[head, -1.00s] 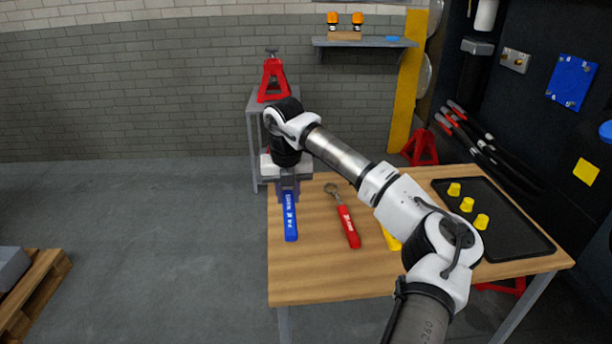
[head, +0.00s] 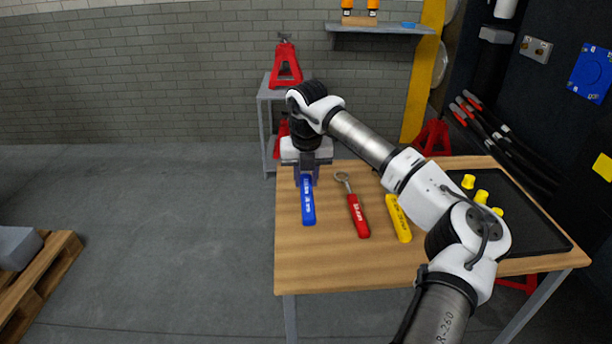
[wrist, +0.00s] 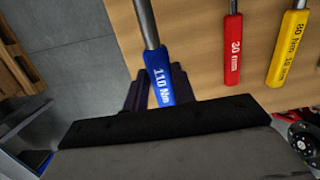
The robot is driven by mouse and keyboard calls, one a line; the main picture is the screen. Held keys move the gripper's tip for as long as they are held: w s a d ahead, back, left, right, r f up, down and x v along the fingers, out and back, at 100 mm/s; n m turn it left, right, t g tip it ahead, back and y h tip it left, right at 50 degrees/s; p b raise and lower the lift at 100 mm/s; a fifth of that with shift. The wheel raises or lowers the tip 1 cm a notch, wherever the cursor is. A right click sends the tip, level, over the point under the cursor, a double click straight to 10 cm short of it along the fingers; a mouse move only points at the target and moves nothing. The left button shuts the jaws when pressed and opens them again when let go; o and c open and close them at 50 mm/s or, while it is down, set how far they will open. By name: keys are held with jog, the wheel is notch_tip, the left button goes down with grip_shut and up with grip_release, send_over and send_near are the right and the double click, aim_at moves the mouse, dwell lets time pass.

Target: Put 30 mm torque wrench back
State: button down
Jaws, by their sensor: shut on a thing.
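A red torque wrench (head: 358,216) with a ring head lies on the wooden table (head: 330,265). Its handle (wrist: 232,50) reads 30 mm in the wrist view. My gripper (head: 305,178) is to the left of it, shut on a blue wrench (head: 308,206). The blue handle (wrist: 161,76) sits between the dark fingers in the wrist view and reads 110 Nm. Its shaft runs up out of that view. A yellow-handled wrench (head: 398,218) lies right of the red one, partly covered by my arm. I cannot tell whether the blue wrench is clear of the table.
A black tray (head: 545,235) with yellow pieces (head: 481,196) lies at the table's right. A red jack stand (head: 286,62) is on a grey stand behind. A dark wall with tools borders the right. A pallet (head: 45,278) is at left; the floor between is clear.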

jog(key=shift+f+b, duration=2.15)
jog(key=shift+f, duration=1.2)
jog(key=c, duration=1.1)
grip_release()
jog(key=shift+c, duration=0.2)
jog(key=shift+o, duration=0.3)
jog(key=r, duration=0.4)
jog(key=s+r, duration=0.1)
jog(key=r, duration=0.4)
jog(key=s+r, duration=0.1)
jog(key=r, duration=0.3)
jog(key=shift+r+b, duration=0.35)
